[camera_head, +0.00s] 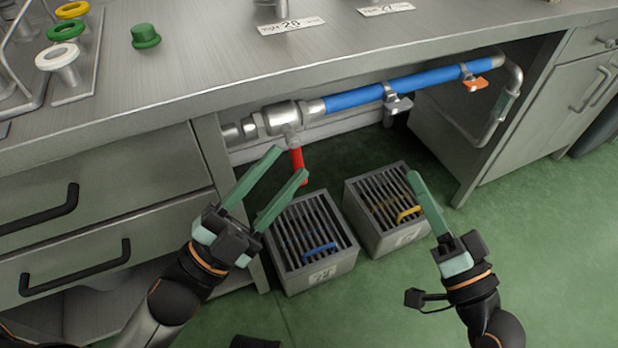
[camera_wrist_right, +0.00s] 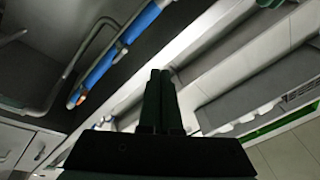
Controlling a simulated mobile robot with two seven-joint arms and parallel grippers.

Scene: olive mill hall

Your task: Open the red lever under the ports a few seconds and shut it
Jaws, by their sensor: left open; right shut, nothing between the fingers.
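The red lever (camera_head: 297,163) hangs down from a metal valve (camera_head: 282,117) on the pipe below the counter. My left gripper (camera_head: 290,165) is open, and its two green fingers reach up toward the lever. One fingertip appears just left of the lever and the other overlaps its lower end; I cannot tell whether they touch it. My right gripper (camera_head: 413,176) is shut and empty, to the right in front of the crates. It also shows shut in the right wrist view (camera_wrist_right: 160,75).
Two grey slatted crates, one with a blue handle (camera_head: 320,249) and one with a yellow handle (camera_head: 408,214), stand on the green floor below the pipe. A blue-sleeved pipe (camera_head: 420,81) runs right. Drawers (camera_head: 95,170) with black handles flank the left.

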